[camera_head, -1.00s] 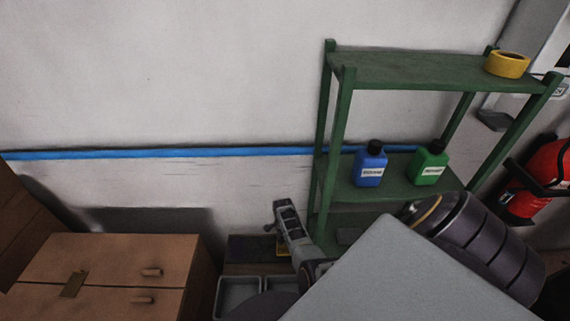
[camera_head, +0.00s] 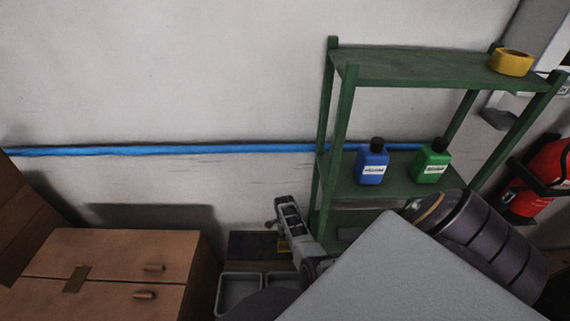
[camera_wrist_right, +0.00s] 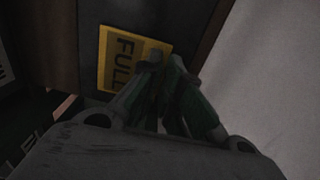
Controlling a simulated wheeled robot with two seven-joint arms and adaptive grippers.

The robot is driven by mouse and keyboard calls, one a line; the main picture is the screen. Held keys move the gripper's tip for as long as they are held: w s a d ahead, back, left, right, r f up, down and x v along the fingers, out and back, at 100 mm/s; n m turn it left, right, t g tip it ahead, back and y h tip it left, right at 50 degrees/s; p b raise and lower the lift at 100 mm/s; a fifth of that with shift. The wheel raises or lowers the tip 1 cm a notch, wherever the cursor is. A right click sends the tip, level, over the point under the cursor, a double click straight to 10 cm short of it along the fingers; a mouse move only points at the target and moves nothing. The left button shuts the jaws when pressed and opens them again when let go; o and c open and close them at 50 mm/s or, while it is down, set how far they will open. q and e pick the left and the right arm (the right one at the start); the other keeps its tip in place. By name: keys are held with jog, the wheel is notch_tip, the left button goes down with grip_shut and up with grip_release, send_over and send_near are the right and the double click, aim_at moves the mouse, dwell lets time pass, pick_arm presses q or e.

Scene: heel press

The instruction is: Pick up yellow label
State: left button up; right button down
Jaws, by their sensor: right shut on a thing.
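In the head view my right gripper (camera_head: 284,212) is low in the middle, left of the green shelf's legs. My left gripper is not in view.
A green shelf (camera_head: 420,68) holds a yellow tape roll (camera_head: 511,63), a blue bottle (camera_head: 372,164) and a green bottle (camera_head: 431,164). A brown cabinet (camera_head: 110,260) stands at left, with grey trays (camera_head: 240,288) beside it. A red extinguisher (camera_head: 545,180) is at right.

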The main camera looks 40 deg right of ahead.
jog(key=shift+r+p, duration=0.3)
jog(key=shift+r, duration=0.75)
notch_tip(320, 180, up, 6)
jog(key=shift+f+p, duration=0.1)
jog(key=shift+p, duration=0.45)
jog(key=shift+r, duration=1)
